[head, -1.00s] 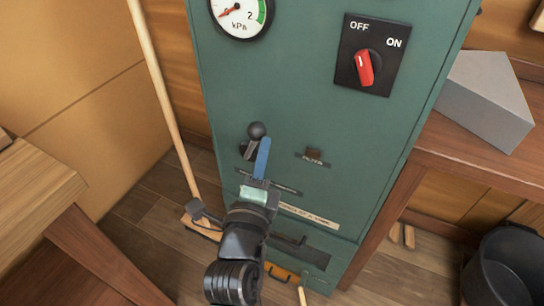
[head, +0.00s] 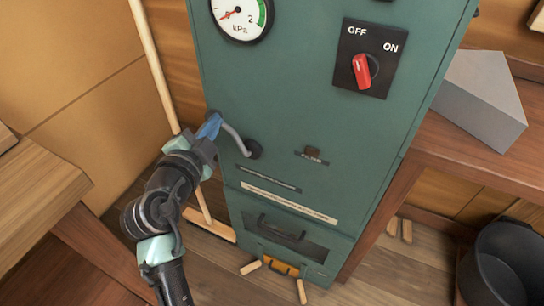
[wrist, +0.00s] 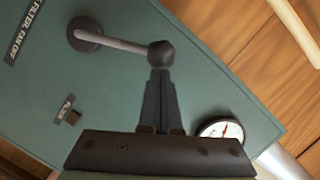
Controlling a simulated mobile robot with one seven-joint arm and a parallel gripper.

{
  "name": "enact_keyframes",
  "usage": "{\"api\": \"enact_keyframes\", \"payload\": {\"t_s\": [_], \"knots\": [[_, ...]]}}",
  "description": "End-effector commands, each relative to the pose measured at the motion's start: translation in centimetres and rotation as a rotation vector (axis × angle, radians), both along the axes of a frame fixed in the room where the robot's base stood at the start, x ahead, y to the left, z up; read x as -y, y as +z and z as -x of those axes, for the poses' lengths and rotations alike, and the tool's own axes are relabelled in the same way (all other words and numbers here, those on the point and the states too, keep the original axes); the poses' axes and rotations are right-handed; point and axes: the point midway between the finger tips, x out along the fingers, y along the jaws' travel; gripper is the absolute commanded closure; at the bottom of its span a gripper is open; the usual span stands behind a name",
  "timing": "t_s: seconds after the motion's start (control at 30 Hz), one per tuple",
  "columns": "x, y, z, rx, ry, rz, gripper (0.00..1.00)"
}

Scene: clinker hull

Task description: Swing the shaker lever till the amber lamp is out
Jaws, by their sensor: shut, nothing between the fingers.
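The shaker lever (head: 233,137) is a grey rod bent out from a dark round pivot on the green cabinet (head: 290,100). It points up and left in the head view. In the wrist view the lever (wrist: 115,43) ends in a dark ball knob (wrist: 161,54). My gripper (head: 213,124) is shut and empty, its fingertips (wrist: 160,72) right at the knob; whether they touch it I cannot tell. In the head view my fingers hide the knob. A small brownish lamp block (head: 312,152) sits above the "FILTER" label and looks dull, with no visible glow.
A red rotary switch (head: 362,71) points to OFF. A pressure gauge (head: 240,15) reads near the low end. A broom (head: 155,70) leans left of the cabinet. A wooden bench (head: 45,190) stands left, a grey block (head: 482,98) right and a black bucket (head: 505,265) lower right.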

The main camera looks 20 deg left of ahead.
Motion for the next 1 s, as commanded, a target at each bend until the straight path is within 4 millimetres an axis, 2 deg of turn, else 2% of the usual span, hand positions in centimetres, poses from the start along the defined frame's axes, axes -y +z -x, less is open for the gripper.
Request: {"api": "enact_keyframes", "payload": {"t_s": [0.3,1.0], "knots": [[-1.20,-0.38,-0.03,-0.004,0.000,0.087,1.00],[-1.23,-0.38,-0.09,-0.006,0.000,0.094,1.00]]}}
